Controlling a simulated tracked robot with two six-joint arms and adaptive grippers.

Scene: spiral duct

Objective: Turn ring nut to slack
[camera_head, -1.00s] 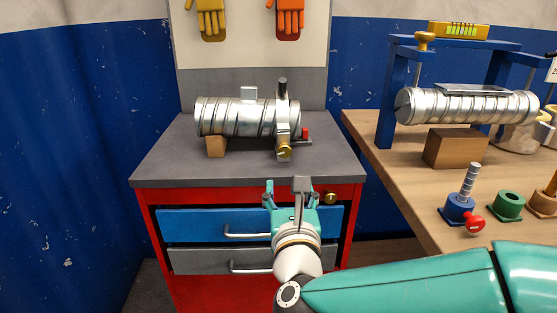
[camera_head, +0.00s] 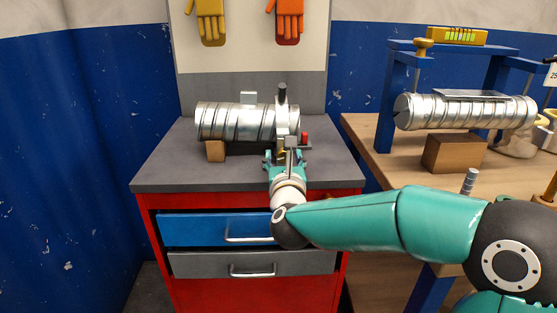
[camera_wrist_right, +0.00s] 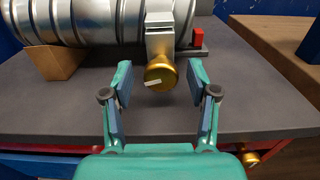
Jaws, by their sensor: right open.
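The ring nut (camera_wrist_right: 160,73) is a round brass knob with a pale mark, hanging at the lower end of a metal clamp (camera_wrist_right: 160,36). The clamp goes around a silver spiral duct (camera_head: 222,122) on the grey bench top. My right gripper (camera_head: 285,160) is open and in front of the nut. In the right wrist view its two teal fingers stand apart on either side of the nut, with gaps, and do not visibly touch it. In the head view the gripper mostly hides the nut. My left gripper is not in view.
A wooden block (camera_wrist_right: 54,62) supports the duct. A small red part (camera_wrist_right: 198,38) sits right of the clamp. The bench top (camera_head: 165,170) is clear in front. A wooden table (camera_head: 380,150) at the right holds a second duct (camera_head: 465,110).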

